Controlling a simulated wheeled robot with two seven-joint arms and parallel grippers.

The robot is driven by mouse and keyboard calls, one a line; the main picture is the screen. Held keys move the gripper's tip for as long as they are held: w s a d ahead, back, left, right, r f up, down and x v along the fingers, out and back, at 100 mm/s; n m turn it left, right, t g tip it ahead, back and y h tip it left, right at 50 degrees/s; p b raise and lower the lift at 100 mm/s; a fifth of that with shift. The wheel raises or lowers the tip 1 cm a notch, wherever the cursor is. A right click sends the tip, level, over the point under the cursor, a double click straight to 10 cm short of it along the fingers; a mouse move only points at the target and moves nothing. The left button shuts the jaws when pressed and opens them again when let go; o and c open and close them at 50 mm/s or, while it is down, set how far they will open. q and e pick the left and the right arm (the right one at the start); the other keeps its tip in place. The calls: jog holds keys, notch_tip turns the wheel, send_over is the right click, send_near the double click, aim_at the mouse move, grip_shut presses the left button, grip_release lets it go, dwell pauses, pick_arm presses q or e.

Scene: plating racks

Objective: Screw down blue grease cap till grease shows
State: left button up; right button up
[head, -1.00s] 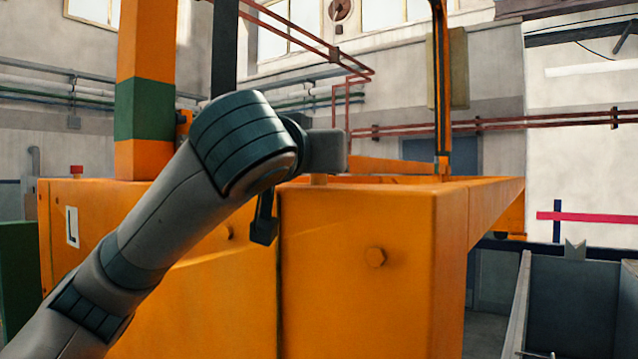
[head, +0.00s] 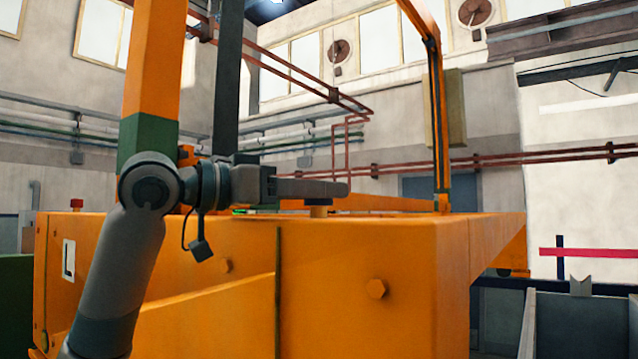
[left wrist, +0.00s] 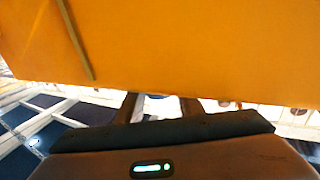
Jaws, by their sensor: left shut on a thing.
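My left gripper (head: 330,188) reaches in from the left over the top edge of the orange machine housing (head: 340,290). Its fingers are shut just above a short brass-coloured stub (head: 319,211) on that top edge. No grease is visible. My right gripper is not in view.
An orange post with a green band (head: 148,135) and a dark post (head: 227,80) rise behind my wrist. A red knob (head: 76,203) stands on the housing's left end. A grey bin (head: 580,325) stands at the lower right.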

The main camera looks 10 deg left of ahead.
pick_arm(q)
jog(key=m+g+h+p, duration=0.2)
jog(key=g, duration=0.1)
jog(key=shift+r+m+h, duration=0.15)
jog(key=shift+m+h, duration=0.15)
jog(key=shift+m, duration=0.1)
jog(key=shift+m+g+h+p, duration=0.3)
jog(key=shift+m+g+p, duration=0.1)
jog(key=shift+g, duration=0.4)
jog(key=o, duration=1.1)
jog(key=shift+f, duration=0.2)
jog(key=shift+a, duration=0.1)
jog(key=shift+s+a+b, duration=0.25)
jog(key=shift+a+b, duration=0.2)
jog(key=shift+a, duration=0.1)
jog(key=shift+b+v, duration=2.65)
jog(key=shift+v, duration=5.4)
